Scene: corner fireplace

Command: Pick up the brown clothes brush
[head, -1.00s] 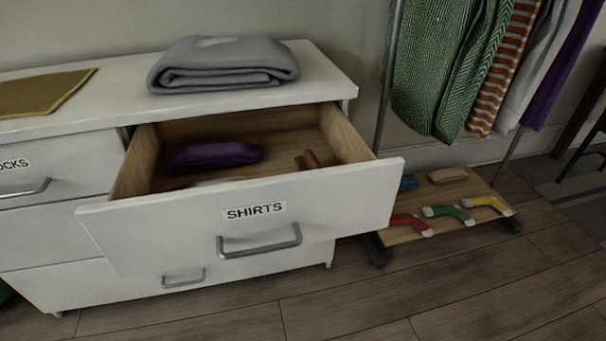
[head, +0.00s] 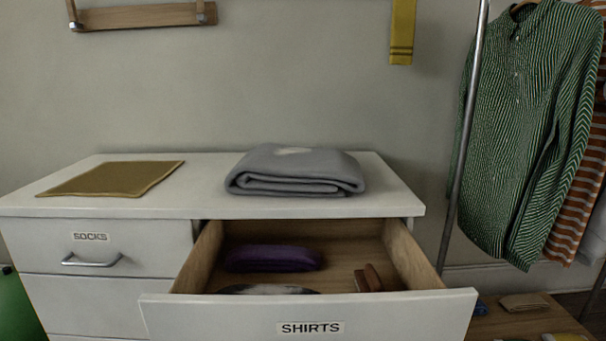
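A brown clothes brush (head: 368,278) lies in the open drawer labelled SHIRTS (head: 400,309), toward its right side. The drawer's front panel stands in front of it and may hide its lower part. A folded purple garment (head: 272,258) lies to its left at the back of the drawer. A dark and whitish item (head: 266,289) shows just behind the front panel, mostly hidden. Neither of my grippers is in view.
A folded grey blanket (head: 295,171) and a mustard cloth (head: 112,179) lie on the white dresser top (head: 205,190). The SOCKS drawer (head: 100,248) is shut. A metal rack pole (head: 463,140) and a hanging green shirt (head: 520,130) stand at the right.

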